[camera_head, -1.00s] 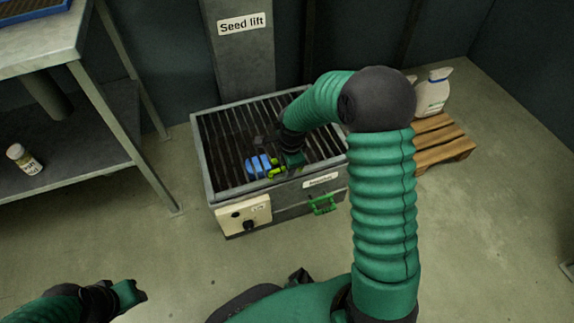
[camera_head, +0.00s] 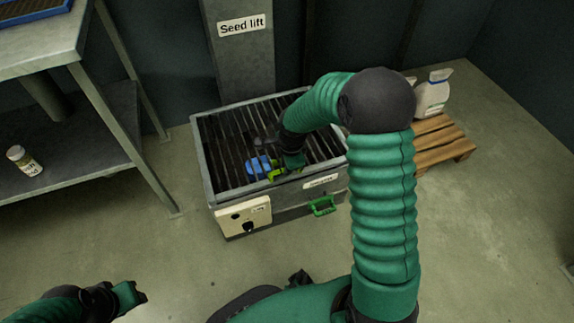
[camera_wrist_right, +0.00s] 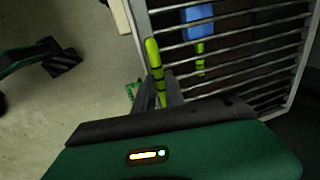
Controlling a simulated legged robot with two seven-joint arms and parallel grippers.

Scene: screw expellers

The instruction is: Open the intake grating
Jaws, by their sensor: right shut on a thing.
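The intake grating (camera_head: 225,145) is a set of dark parallel bars over a grey metal box in front of the column labelled "Seed lift". It looks closed, and its bars also show in the right wrist view (camera_wrist_right: 265,55). A blue object (camera_head: 258,165) with yellow-green parts is near the grating's front edge. A yellow-green handle-like piece (camera_wrist_right: 153,58) is in front of the bars; another yellow-green length shows behind them. My right gripper (camera_head: 292,162) is at the front edge, shut on the yellow-green piece; its fingertips are mostly hidden. My left gripper (camera_head: 132,293) is empty, away from the box.
The box front has a green handle (camera_head: 322,206) and a cream control panel (camera_head: 243,216) with a black knob. A metal shelf table (camera_head: 70,130) stands left, with a bottle (camera_head: 24,160) on it. A pallet (camera_head: 440,142) with white containers is right. The front floor is clear.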

